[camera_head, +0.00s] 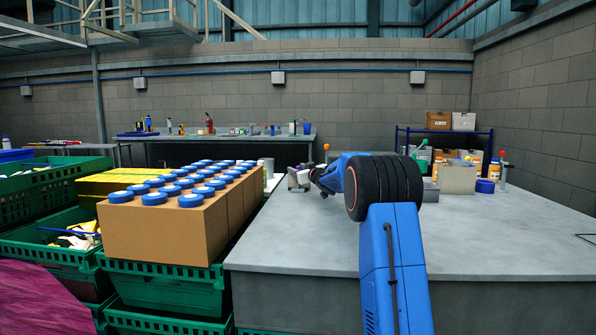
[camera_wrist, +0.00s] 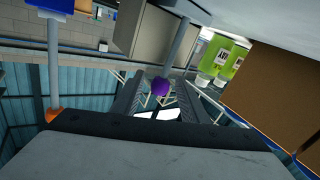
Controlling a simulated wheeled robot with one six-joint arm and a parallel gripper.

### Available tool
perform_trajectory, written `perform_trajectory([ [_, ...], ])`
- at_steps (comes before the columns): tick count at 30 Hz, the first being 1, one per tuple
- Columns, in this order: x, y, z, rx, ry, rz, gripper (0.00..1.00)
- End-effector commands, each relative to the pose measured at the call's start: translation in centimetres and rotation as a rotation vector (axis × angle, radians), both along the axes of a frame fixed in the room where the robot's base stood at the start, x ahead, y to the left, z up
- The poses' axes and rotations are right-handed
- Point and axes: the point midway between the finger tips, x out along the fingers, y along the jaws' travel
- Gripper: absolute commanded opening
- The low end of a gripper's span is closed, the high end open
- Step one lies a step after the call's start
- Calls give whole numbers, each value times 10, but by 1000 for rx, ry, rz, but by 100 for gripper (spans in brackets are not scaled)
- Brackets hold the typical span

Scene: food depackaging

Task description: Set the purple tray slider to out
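In the wrist view, a round purple knob (camera_wrist: 160,87) sits on the end of a grey rod. I take it to be the purple tray slider. My gripper (camera_wrist: 160,98) is open, with its two dark fingers on either side of the knob and visible gaps between. I cannot tell how deep the knob sits between the fingertips. In the head view, my gripper (camera_head: 314,180) is over the left part of the grey table (camera_head: 490,235). The purple knob is not visible there, and the slider's setting cannot be told.
An orange knob (camera_wrist: 52,115) on another rod is left in the wrist view. Green-labelled bottles (camera_wrist: 222,60) and a brown box (camera_wrist: 282,70) are at right. In the head view, a cardboard box (camera_head: 170,235) with blue-capped bottles is left of the table. The table's right front is clear.

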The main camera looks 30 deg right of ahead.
Motion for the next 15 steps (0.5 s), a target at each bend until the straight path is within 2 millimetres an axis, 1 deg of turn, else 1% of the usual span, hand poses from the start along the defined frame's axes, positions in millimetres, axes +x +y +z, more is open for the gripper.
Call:
perform_trajectory([
  [8, -1, 0, 0, 0, 0, 0, 40],
  [11, -7, 0, 1, 0, -1, 0, 40],
  [15, -25, 0, 1, 1, 0, -1, 40],
])
